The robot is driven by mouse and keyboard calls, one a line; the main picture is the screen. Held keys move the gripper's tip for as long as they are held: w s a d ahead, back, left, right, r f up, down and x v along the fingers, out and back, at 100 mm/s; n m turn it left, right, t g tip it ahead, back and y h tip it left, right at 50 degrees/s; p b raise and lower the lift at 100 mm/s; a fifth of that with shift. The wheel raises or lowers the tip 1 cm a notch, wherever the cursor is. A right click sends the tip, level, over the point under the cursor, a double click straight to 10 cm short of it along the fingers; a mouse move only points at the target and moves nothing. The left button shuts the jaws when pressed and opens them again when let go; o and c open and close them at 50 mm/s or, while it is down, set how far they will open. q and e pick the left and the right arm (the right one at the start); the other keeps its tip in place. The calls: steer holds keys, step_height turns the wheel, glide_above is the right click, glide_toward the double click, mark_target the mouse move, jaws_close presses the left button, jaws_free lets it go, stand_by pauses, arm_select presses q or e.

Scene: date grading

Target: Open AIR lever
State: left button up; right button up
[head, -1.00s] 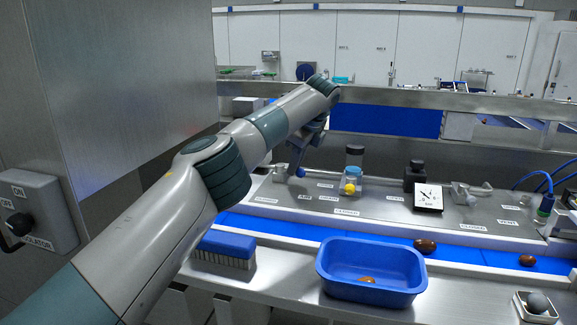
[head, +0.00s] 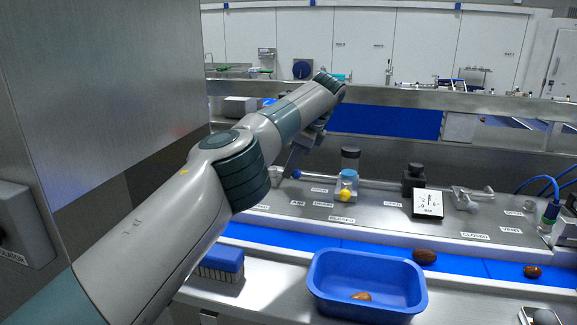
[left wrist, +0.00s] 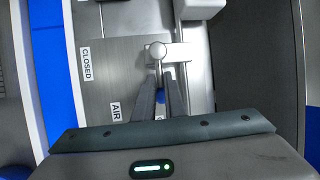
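The AIR label (left wrist: 115,110) and a CLOSED label (left wrist: 86,65) lie beside a metal valve fitting (left wrist: 182,54) with a round end in the left wrist view. My left gripper (left wrist: 160,82) points at this fitting. Its two dark fingers are a little apart, and a blue piece (left wrist: 161,97), perhaps the lever's grip, shows between them; I cannot tell whether they touch it. In the head view my left gripper (head: 301,155) is at the panel's back left, partly hidden by my arm, with a blue tip (head: 297,174) beside it. My right gripper is not in view.
A yellow-knobbed valve with a clear cup (head: 347,177) and a square gauge (head: 428,203) stand to the right on the panel. A blue tray (head: 367,260) holding a date, a blue brush (head: 222,259) and a belt with dates (head: 424,256) are nearer.

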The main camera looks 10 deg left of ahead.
arm_select(q)
steer(key=o, duration=0.5)
steer(key=shift+s+d+f, duration=0.1)
steer(key=shift+d+f, duration=0.25)
steer(key=shift+d, duration=0.15)
steer(key=shift+o, duration=0.3)
steer(key=shift+d, duration=0.15)
steer(key=shift+w+d+r, duration=0.1)
steer(key=shift+w+d, duration=0.05)
steer(key=shift+w, duration=0.1)
steer(key=shift+s+a+r, duration=0.1)
steer(key=shift+a+r, duration=0.1)
steer(key=shift+a, duration=0.1)
steer(key=shift+s+d+r, duration=0.1)
steer(key=shift+r, duration=0.4)
steer(key=d+p+v, duration=0.1)
steer(key=p+v, duration=0.8)
steer(key=v, duration=0.7)
steer(key=shift+f, duration=0.15)
